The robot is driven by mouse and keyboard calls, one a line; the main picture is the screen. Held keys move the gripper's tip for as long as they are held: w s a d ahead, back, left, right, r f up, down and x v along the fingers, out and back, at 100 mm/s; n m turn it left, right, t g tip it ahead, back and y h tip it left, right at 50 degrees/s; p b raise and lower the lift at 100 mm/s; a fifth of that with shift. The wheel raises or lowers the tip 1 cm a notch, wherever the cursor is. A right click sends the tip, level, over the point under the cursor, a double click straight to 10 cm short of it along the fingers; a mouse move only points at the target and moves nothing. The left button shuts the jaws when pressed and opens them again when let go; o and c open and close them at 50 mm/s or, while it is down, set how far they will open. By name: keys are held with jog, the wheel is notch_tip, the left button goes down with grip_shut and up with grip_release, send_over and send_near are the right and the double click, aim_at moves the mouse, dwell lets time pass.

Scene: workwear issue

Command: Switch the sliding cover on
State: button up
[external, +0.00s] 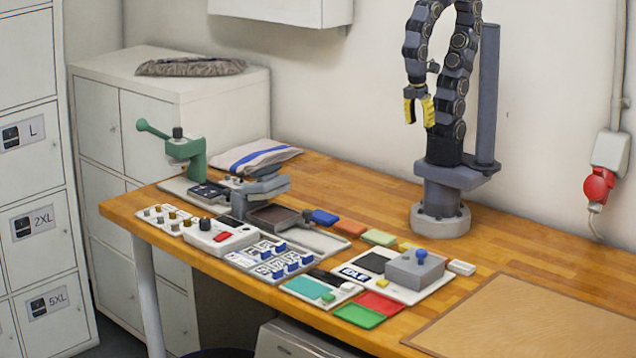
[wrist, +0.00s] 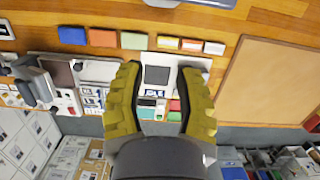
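A white plate (external: 408,296) on the bench carries an IDLE label (external: 355,273), a dark square (external: 374,262) and a grey block (external: 416,270) with a blue knob (external: 421,256). The block looks like the sliding cover and sits at the right of the plate, beside the dark square. My gripper (external: 418,118) is high above the bench, open and empty, its yellow fingers apart. In the wrist view the dark square (wrist: 157,75) shows between the fingers of my gripper (wrist: 161,68); the right finger hides part of the plate.
Left of the plate are a teal panel (external: 307,288), a blue switch bank (external: 270,262), a control box (external: 220,237) and a green lever press (external: 185,150). Coloured blocks, including an orange one (external: 350,228), line the back. A brown mat (external: 530,318) lies right. Air around my gripper is clear.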

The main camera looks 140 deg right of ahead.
jog(key=w+n, duration=0.1)
jog(key=w, duration=0.1)
jog(key=w+a+n, duration=0.1)
jog(key=w, duration=0.2)
jog(key=w+a+n+h, duration=0.1)
jog(key=w, duration=0.1)
jog(key=shift+w+a+f+n, duration=0.1)
jog(key=shift+w+a+n, duration=0.05)
jog(key=shift+w+n, duration=0.2)
grip_shut()
jog(key=w+a+f+n+h, duration=0.1)
jog(key=w+a+f+n, duration=0.2)
jog(key=w+a+n, duration=0.35)
jog(key=w+a+f+n, duration=0.2)
jog(key=a+f, duration=0.3)
jog(key=a, duration=0.3)
jog(key=w+a+f+n+t+h, duration=0.1)
jog(key=w+a+f+n, duration=0.2)
jog(key=a, duration=0.5)
jog(key=shift+w+f+n+h, duration=0.3)
jog(key=shift+f+n, duration=0.1)
jog(key=shift+f, duration=0.45)
